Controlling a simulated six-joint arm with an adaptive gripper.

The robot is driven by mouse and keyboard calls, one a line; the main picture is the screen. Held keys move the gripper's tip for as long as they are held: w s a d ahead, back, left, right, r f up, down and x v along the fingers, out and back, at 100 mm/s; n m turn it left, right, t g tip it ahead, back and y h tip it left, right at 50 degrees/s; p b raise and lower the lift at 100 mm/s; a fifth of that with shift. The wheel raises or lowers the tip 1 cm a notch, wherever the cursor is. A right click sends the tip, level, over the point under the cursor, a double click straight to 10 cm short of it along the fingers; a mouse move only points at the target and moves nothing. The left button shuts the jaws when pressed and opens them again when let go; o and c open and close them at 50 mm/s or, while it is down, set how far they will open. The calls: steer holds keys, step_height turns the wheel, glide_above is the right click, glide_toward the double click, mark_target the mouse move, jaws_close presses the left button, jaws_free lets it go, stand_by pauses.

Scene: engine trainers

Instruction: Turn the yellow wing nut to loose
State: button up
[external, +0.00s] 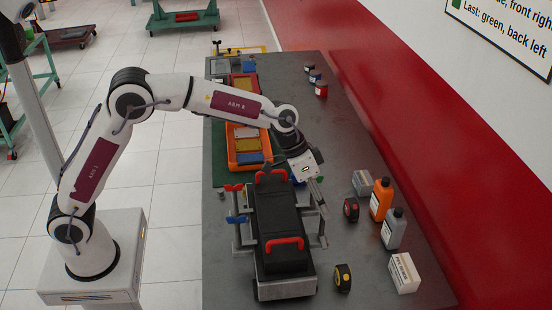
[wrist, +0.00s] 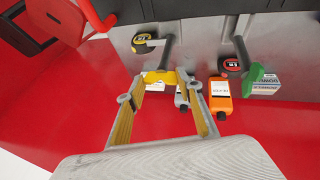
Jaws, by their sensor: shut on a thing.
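The yellow wing nut (wrist: 160,77) shows in the wrist view between my fingertips, on the end of a grey post. My gripper (wrist: 162,90) is closed around it, with a finger on each side; the fingers hide part of it. In the external view my gripper (external: 319,197) points down at the right side of the black engine trainer (external: 277,222), and the yellow nut cannot be made out there. A green wing nut (wrist: 259,79) sits on another post to the right in the wrist view. Red (external: 233,187) and blue (external: 236,219) wing nuts are on the trainer's left side.
Right of the trainer stand tape measures (external: 343,278), an orange bottle (external: 381,198), a grey bottle (external: 394,229) and a white box (external: 404,272). Red handles (external: 284,243) rise from the trainer's top. An orange tray (external: 232,156) lies behind it. The table's back right is mostly clear.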

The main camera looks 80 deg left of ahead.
steer(key=shift+m, duration=0.5)
steer(key=o, duration=1.1)
steer(key=shift+h, duration=0.3)
steer(key=shift+r, duration=0.15)
steer(key=s+a+r, duration=0.1)
steer(key=s+a, duration=0.2)
steer(key=s+a+r, duration=0.1)
steer(key=s+a, duration=0.2)
steer(key=s, duration=0.1)
steer(key=s+a+r, duration=0.2)
steer(key=s+a, duration=0.1)
steer(key=s, duration=0.1)
steer(key=shift+a, duration=0.1)
